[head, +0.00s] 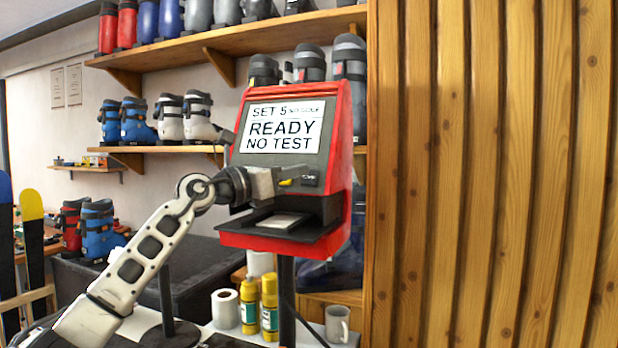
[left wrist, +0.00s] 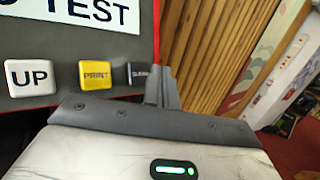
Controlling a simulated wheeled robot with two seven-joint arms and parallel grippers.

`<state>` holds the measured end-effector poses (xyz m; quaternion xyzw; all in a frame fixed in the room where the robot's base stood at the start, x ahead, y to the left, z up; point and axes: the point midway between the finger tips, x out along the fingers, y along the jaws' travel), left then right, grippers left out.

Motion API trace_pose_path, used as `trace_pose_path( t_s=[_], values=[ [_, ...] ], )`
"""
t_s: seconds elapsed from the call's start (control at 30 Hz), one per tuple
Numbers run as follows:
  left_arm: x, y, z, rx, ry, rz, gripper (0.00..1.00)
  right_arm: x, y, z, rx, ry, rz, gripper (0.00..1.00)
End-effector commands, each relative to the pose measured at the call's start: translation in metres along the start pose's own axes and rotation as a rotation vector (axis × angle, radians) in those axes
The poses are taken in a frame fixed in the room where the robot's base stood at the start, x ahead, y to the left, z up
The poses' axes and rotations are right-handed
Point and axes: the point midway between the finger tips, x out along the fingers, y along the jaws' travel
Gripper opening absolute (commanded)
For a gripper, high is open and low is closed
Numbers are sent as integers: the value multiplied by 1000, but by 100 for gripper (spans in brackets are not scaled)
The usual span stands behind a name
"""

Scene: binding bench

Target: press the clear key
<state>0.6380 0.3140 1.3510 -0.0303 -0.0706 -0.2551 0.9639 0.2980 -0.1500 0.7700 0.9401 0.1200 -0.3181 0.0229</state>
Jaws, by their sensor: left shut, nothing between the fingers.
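The red-framed machine (head: 345,150) has a white display (head: 284,126) reading "SET 5", "READY", "NO TEST". Below it is a row of keys. The dark clear key (head: 309,180) is at the right end, beside the yellow PRINT key (head: 286,182). In the left wrist view the dark key (left wrist: 143,75) is small and its lettering is hard to read; PRINT (left wrist: 95,74) and a white UP key (left wrist: 31,77) are to its left. My left gripper (head: 300,172) is shut and empty. Its fingertips (left wrist: 166,78) overlap the dark key's right edge; I cannot tell whether they touch it. My right gripper is out of view.
A dark tray (head: 284,222) juts out below the keys. Yellow bottles (head: 269,303), a paper roll (head: 225,308) and a mug (head: 338,323) stand below. Shelves of ski boots (head: 198,117) are behind. A wooden slat wall (head: 480,170) is to the right.

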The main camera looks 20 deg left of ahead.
Motion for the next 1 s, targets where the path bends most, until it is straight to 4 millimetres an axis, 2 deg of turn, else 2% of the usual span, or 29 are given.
trace_pose_path(
  t_s=[0.33, 1.0],
  values=[
    [-22, -16, 15, 1, 1, 0, 0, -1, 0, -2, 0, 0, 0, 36],
    [-23, -17, 17, 0, 0, -1, 0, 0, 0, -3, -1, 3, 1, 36]
  ],
)
